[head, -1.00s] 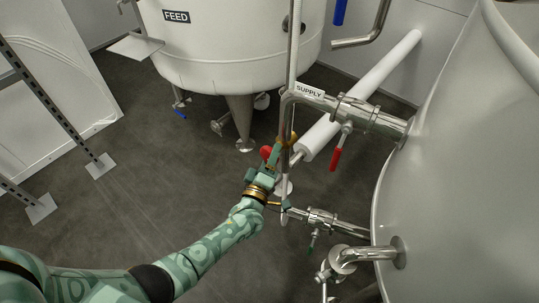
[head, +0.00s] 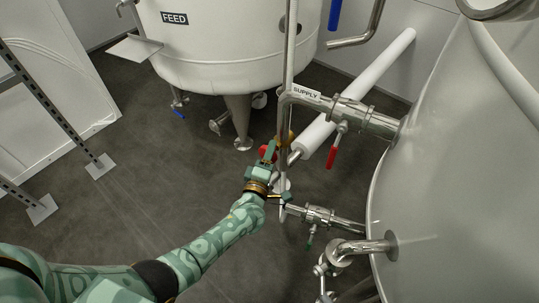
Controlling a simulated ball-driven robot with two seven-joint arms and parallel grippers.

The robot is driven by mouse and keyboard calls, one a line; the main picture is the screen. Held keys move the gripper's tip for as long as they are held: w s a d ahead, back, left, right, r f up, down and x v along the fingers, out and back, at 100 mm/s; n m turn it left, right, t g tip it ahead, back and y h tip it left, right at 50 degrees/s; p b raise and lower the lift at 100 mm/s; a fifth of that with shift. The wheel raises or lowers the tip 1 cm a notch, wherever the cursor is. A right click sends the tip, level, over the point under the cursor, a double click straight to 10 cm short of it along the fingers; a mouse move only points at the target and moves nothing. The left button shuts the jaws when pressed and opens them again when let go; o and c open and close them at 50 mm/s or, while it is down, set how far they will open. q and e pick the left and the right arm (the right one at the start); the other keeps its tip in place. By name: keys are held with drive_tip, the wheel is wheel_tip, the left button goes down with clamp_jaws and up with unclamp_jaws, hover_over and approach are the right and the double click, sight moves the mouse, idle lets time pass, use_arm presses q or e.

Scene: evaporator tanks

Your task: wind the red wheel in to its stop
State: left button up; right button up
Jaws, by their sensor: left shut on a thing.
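The red wheel (head: 264,152) shows as a small red patch beside the vertical steel pipe, in the middle of the head view. My left gripper (head: 269,158) is at the wheel and shut on it. The green gripper body hides most of the wheel, so its rim and spindle cannot be made out. My right gripper is not in view.
The supply pipe (head: 305,95) runs to the large tank (head: 460,150) on the right. A red-handled valve (head: 332,157) hangs below it. A lower valve (head: 320,215) sits nearby. The feed tank (head: 230,50) stands behind. Dark floor (head: 140,190) is clear at left.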

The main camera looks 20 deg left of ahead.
use_arm(q)
drive_tip(key=o, duration=1)
drive_tip(key=s+p, duration=0.1)
drive_tip(key=s, duration=0.4)
drive_tip(key=s+p, duration=0.1)
drive_tip(key=s, duration=0.5)
drive_tip(key=s+f+p, duration=0.1)
drive_tip(key=s+p, duration=0.1)
drive_tip(key=s, duration=0.3)
drive_tip(key=shift+s+d, duration=0.2)
drive_tip(key=shift+d, duration=0.1)
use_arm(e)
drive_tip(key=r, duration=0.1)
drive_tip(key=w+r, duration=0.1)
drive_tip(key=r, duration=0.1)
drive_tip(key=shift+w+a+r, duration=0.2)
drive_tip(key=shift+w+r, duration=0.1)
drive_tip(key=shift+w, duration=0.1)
